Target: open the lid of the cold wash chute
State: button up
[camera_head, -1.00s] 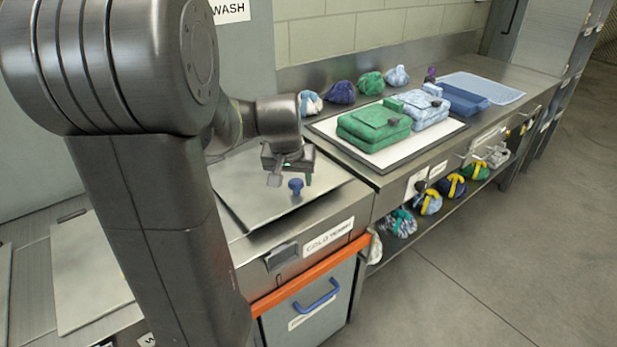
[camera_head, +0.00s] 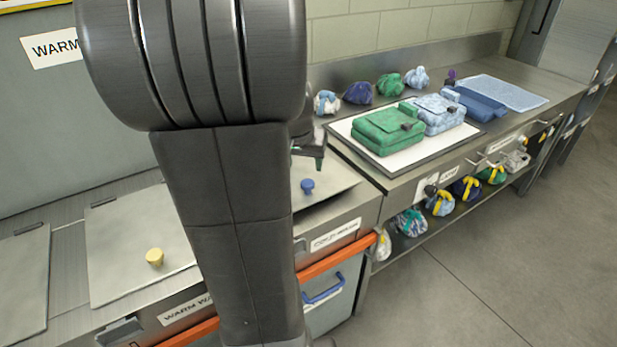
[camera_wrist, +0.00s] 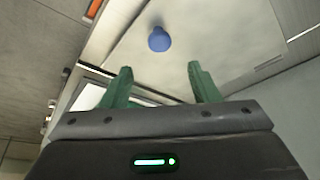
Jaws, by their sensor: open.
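The cold wash chute lid (camera_head: 325,183) is a flat grey metal plate that lies shut in the counter, partly hidden behind my arm. Its blue knob (camera_head: 307,187) stands near the front edge of the plate. In the wrist view the knob (camera_wrist: 159,39) sits beyond the fingertips, on the pale lid (camera_wrist: 190,60). My gripper (camera_head: 321,160) is above and behind the knob in the head view, mostly hidden by my arm. Its two green fingers (camera_wrist: 160,84) are apart with nothing between them, clear of the knob.
A warm wash lid with a yellow knob (camera_head: 155,257) is at the left. A white board (camera_head: 345,126) with green (camera_head: 387,130) and light blue (camera_head: 438,113) bags is at the right. Wrapped bundles line the back and the lower shelf. An orange rail (camera_head: 335,258) runs along the front.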

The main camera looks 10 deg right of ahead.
aim_at(308, 182)
jog(key=x, duration=0.9)
jog(key=shift+f, duration=0.15)
grip_shut()
